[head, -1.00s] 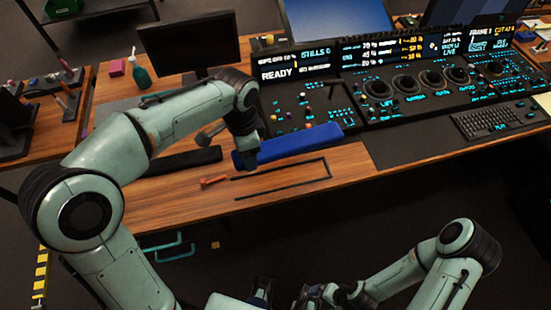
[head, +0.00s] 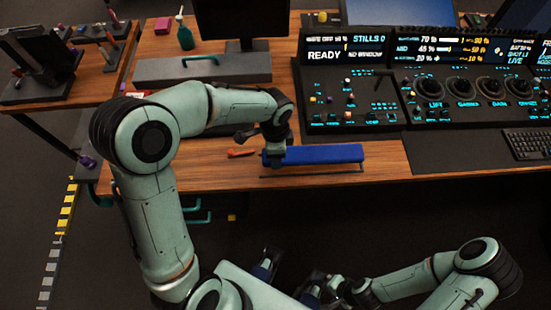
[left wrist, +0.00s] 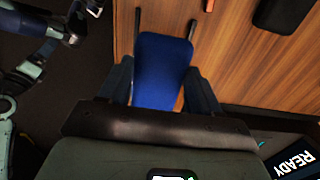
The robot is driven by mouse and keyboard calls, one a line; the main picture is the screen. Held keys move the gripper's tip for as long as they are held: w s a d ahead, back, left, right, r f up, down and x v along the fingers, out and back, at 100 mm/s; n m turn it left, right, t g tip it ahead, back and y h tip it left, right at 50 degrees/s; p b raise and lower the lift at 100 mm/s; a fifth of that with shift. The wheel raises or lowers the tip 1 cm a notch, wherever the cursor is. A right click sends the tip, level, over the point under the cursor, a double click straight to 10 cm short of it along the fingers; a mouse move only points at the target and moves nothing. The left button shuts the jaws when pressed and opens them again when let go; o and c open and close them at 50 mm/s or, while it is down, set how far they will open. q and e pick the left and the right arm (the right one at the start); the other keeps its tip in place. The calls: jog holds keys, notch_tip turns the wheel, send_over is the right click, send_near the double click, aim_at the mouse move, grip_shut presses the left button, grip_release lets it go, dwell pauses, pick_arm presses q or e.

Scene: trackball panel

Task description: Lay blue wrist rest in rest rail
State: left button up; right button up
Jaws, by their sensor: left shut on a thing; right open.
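The blue wrist rest (head: 325,154) is a long padded bar at the desk's front, left of centre. My left gripper (head: 274,158) is shut on its left end; the left wrist view shows the rest (left wrist: 161,65) between the fingers. The rest rail (head: 320,174) is a thin dark outline on the wood, partly hidden under the rest. In the left wrist view, dark rail strips (left wrist: 137,30) show on both sides of the rest. I cannot tell whether the rest touches the desk or hangs just above. My right gripper (head: 322,291) is open, low in front of the desk, away from the rest.
An orange-red tool (head: 241,153) lies left of the rest. A black pad (left wrist: 285,14) lies on the wood in the left wrist view. The control panel (head: 350,100) stands behind the rest, with a keyboard (head: 530,145) farther right. Bare wood lies left of the rail.

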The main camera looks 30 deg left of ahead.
pick_arm(q)
jog(key=shift+f+b, duration=0.3)
jog(key=shift+f, duration=1.9)
jog(key=o, duration=1.2)
jog(key=shift+c, duration=0.2)
notch_tip(320, 180, up, 12)
jog(key=shift+r+p, duration=0.1)
jog(key=shift+p, duration=0.8)
